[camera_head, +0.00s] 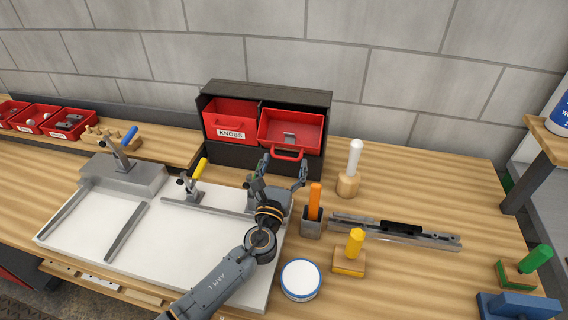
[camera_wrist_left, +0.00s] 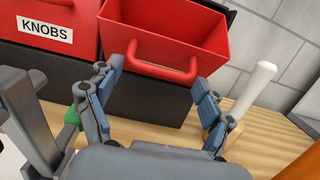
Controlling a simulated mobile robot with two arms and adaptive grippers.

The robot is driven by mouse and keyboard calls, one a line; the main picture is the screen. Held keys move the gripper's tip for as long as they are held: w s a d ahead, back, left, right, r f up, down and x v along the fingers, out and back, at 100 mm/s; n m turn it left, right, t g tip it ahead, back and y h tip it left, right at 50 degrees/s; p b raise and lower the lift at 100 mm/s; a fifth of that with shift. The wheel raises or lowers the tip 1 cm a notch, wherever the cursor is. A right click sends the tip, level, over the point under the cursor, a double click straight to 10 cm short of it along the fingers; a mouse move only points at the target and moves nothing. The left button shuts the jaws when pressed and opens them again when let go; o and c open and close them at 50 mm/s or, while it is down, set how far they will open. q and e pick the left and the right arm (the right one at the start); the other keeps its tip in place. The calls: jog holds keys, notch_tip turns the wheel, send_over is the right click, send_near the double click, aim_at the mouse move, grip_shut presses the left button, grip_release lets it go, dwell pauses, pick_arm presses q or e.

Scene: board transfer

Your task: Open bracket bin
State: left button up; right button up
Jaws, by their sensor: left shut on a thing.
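The bracket bin is the right-hand red bin (camera_head: 312,126) in a black two-bay housing (camera_head: 268,90). It is tipped forward out of its bay, its open top showing, with a grey metal piece (camera_head: 289,138) inside. Its red loop handle (camera_head: 287,155) is at the front; the handle (camera_wrist_left: 165,73) also shows in the left wrist view. My left gripper (camera_head: 283,168) is at this handle, with one finger at each side of it, shut on it. The fingers show in the left wrist view (camera_wrist_left: 165,85). Any label on this bin is not visible. My right gripper is not in view.
The red KNOBS bin (camera_head: 231,120) sits beside it on the left. A white-handled tool (camera_head: 354,160), an orange-handled tool (camera_head: 315,195) in a grey holder and a white round tin (camera_head: 300,280) stand to the right. A white board (camera_head: 165,235) with toggle clamps lies left.

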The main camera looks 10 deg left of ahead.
pick_arm(q)
jog(key=shift+s+f, duration=0.1)
jog(key=shift+f, duration=0.4)
jog(key=o, duration=1.4)
jog(key=shift+o, duration=1.2)
jog(key=shift+w+d+f, duration=0.1)
jog(key=shift+w+d, duration=0.05)
jog(key=shift+w, duration=0.1)
